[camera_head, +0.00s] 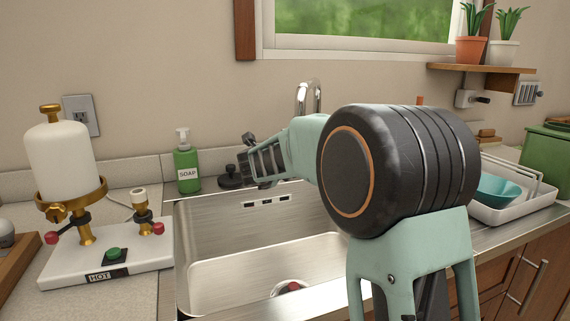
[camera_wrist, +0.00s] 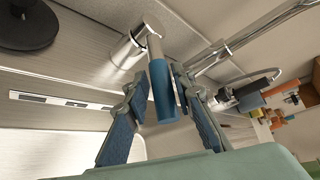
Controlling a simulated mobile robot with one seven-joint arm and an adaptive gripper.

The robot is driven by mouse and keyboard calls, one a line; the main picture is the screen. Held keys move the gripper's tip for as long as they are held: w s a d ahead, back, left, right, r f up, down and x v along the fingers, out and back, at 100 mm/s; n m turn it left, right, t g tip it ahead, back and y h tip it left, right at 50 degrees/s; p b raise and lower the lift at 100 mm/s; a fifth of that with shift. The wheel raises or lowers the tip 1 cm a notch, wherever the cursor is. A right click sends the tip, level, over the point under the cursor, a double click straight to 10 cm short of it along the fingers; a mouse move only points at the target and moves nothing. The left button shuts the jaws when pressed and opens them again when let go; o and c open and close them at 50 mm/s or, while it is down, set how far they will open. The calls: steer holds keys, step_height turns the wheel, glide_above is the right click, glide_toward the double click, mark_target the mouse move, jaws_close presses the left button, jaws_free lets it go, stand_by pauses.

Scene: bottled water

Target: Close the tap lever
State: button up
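The tap lever (camera_wrist: 162,92) shows in the wrist view as a blue grip on a chrome base (camera_wrist: 135,42). My gripper (camera_head: 254,160) is over the back edge of the sink in the head view. In the wrist view its two blue-padded fingers stand apart on either side of the lever, which lies between them near the tips. I cannot tell whether either finger touches it. The tap's chrome spout (camera_head: 308,96) rises behind my arm in the head view and runs to the upper right in the wrist view. My arm hides the lever in the head view.
The steel sink (camera_head: 215,245) is below my gripper. A green soap bottle (camera_head: 187,165) and a flat black round object (camera_head: 230,180) stand close by on the left. A hot-water dispenser (camera_head: 105,262) is farther left. A white dish rack (camera_head: 510,207) is at right.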

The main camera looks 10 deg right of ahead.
steer(key=shift+o, duration=0.5)
steer(key=v, duration=1.2)
steer(key=shift+s, duration=0.1)
